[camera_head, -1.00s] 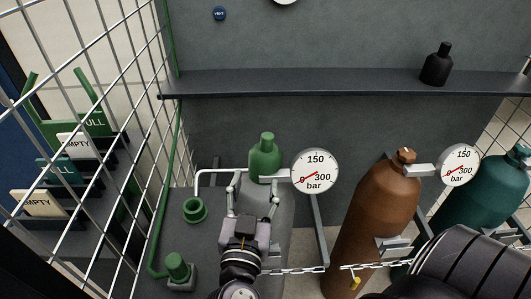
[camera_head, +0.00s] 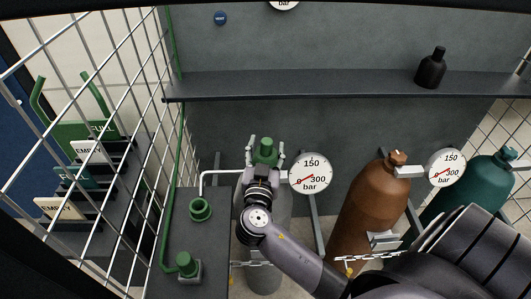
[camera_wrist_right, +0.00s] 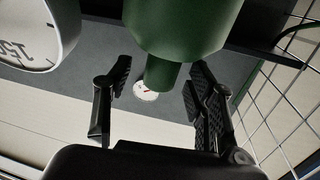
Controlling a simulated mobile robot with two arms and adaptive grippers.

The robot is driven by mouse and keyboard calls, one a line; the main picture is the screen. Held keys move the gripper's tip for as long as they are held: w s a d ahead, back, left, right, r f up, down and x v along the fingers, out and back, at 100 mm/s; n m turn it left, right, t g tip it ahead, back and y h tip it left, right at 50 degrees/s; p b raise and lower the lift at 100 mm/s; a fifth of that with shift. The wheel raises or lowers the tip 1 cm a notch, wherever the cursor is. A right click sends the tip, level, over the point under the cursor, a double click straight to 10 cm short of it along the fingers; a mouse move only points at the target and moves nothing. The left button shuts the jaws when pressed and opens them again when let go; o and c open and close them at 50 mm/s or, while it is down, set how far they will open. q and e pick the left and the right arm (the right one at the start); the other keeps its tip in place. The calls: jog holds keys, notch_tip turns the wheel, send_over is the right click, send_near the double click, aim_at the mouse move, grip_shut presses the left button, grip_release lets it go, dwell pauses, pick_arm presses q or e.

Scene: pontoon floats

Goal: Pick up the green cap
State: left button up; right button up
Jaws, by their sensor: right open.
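A green bottle-shaped cap (camera_head: 265,153), with a broad body and a narrower neck, shows at the far end of my right gripper (camera_head: 265,146). The gripper's two fingers stand open on either side of it in the head view. In the right wrist view the green cap (camera_wrist_right: 178,28) fills the top middle, and its narrower part points down between the open fingers of the right gripper (camera_wrist_right: 160,85). Gaps show between the fingers and the green neck. The gripper hides the cap's lower part in the head view. My left gripper is not in view.
A gauge (camera_head: 311,174) stands close to the right of the gripper. A green ring (camera_head: 200,209) and another green piece (camera_head: 185,263) sit on the grey stand at left. A brown cylinder (camera_head: 365,220) stands right. A shelf (camera_head: 330,84) runs behind; a wire cage (camera_head: 130,130) borders the left.

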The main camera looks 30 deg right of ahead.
jog(key=shift+w+d, duration=0.1)
jog(key=shift+w, duration=0.15)
jog(key=shift+s, duration=0.1)
jog(key=shift+c, duration=0.5)
grip_shut()
dwell(0.3)
